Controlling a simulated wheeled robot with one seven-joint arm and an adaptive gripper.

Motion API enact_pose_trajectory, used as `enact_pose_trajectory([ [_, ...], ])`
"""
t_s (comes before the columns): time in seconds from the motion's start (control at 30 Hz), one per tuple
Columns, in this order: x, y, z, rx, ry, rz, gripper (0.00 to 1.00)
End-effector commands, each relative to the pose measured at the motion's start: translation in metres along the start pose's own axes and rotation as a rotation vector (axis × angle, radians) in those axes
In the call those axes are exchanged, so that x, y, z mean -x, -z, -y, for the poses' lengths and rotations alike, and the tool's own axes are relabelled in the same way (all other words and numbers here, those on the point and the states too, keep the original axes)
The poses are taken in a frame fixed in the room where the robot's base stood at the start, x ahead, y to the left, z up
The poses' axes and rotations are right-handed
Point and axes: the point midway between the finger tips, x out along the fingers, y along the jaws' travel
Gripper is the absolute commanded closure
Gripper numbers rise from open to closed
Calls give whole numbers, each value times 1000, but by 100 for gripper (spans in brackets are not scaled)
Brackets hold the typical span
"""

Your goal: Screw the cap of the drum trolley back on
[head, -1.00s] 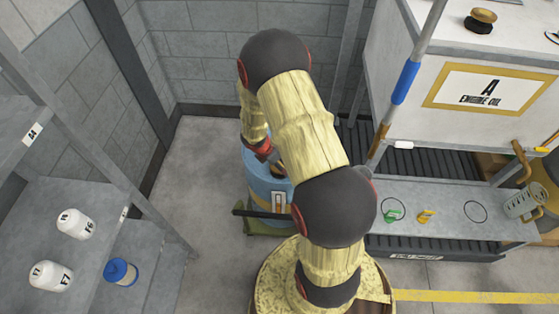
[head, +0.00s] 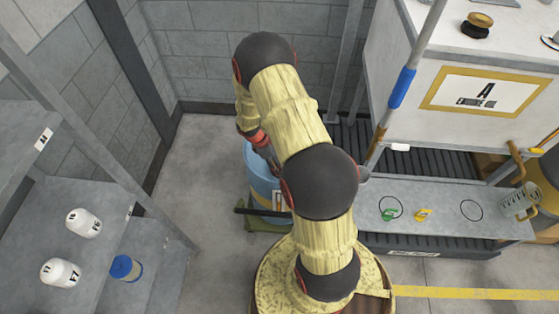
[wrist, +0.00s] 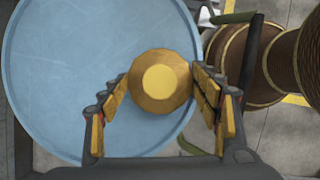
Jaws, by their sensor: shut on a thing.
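In the wrist view a brass-coloured, many-sided cap (wrist: 161,82) sits between the two fingers of my gripper (wrist: 163,98), over the round blue drum top (wrist: 60,70). The fingers are shut on the cap from both sides. I cannot tell whether the cap touches the drum top or is seated in an opening, since it hides what is below it. In the head view the blue drum (head: 262,170) stands on its green trolley (head: 262,224), behind my arm. My arm hides the cap and most of the gripper there.
A grey shelf (head: 70,262) with white containers (head: 83,222) and a blue-lidded jar (head: 125,268) stands at left. Bare floor lies left of the drum.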

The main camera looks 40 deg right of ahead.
Motion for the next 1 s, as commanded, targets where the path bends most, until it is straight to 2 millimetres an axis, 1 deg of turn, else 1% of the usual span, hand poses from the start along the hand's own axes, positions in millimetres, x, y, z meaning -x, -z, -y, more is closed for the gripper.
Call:
enact_pose_trajectory([
  [0.03, 1, 0, -3, -7, -2, -1, 64],
  [0.27, 1, 0, -3, -9, -1, -1, 64],
  [0.37, 1, -1, -4, -86, 31, -1, 64],
  [0.5, 1, -1, -5, -296, 119, -1, 64],
  [0.6, 0, -1, -5, -397, 161, -1, 64],
  [0.7, 0, 0, -4, -426, 172, -1, 64],
  [0.9, 0, 0, -4, -426, 172, -1, 64],
  [0.97, 0, -1, -4, -460, 186, -1, 64],
  [1.0, 0, -2, -5, -510, 208, -1, 64],
])
